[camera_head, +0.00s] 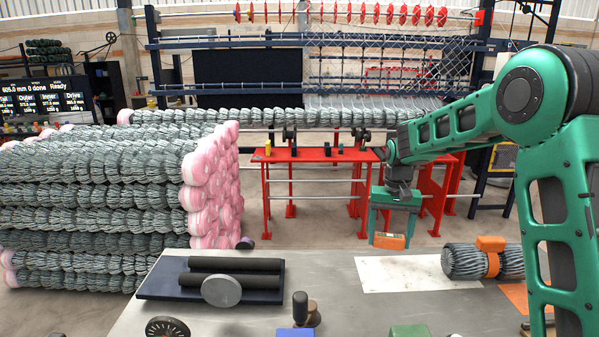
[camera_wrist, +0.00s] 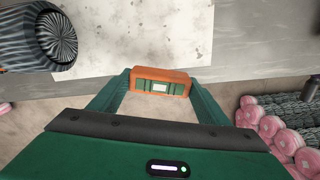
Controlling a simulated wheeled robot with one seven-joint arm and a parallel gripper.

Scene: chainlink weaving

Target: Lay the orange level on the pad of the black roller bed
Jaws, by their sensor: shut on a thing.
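The orange level (camera_head: 390,241) is a small block between the fingers of my gripper (camera_head: 393,234). My gripper is shut on it and points down, with the level held in the air near the far edge of the table. In the wrist view the level (camera_wrist: 174,76) lies crosswise between the two green fingers (camera_wrist: 160,90), with green parts and a pale window on its face. The black roller bed (camera_head: 150,291) sits at the left of the table, well left of my gripper. It has a dark base, two black rollers and a round grey disc (camera_head: 221,291) at its front. I cannot tell which part is its pad.
A wire roll with an orange band (camera_head: 461,262) lies at the table's right. A white sheet (camera_head: 410,275) lies flat beside it. A black knob (camera_head: 300,308) and blue and green blocks stand at the front edge. Pink-ended mesh rolls (camera_head: 100,200) are stacked left. The table's middle is clear.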

